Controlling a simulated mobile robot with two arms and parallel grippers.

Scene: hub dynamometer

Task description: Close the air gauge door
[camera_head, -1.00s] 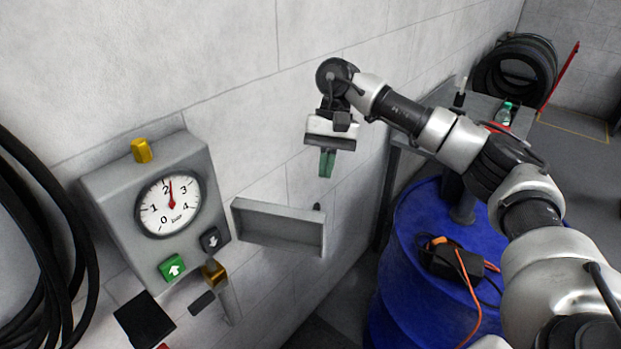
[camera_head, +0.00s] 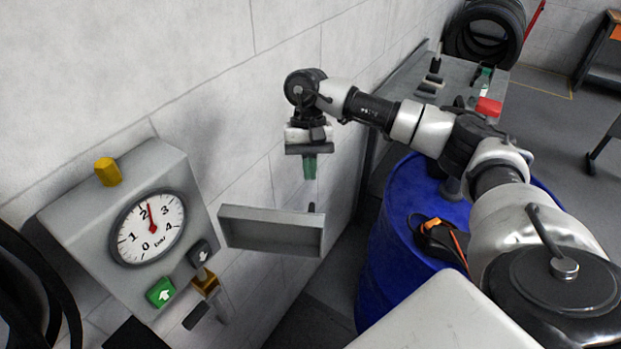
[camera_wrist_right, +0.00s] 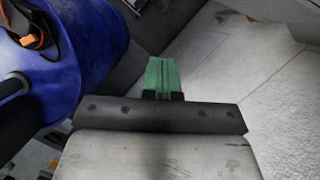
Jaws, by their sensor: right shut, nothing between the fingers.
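The grey air gauge box (camera_head: 75,225) is on the wall at the left of the head view, with a round dial (camera_head: 148,229), a green up button (camera_head: 160,292) and a dark down button (camera_head: 199,254). Its grey door (camera_head: 270,232) stands swung open to the right of the box, like a shallow tray. My right gripper (camera_head: 310,168), with green fingertips, is shut and empty. It hangs above the door's far right end, apart from it in the picture. The fingers also show together in the right wrist view (camera_wrist_right: 163,75). My left gripper is not in view.
A blue barrel (camera_head: 400,245) with a black and orange tool (camera_head: 437,237) on it stands right of the door. A grey bench (camera_head: 465,75) with small items is behind it. Black tyres (camera_head: 486,32) stand at the back. Black hoses (camera_head: 40,290) hang at the left.

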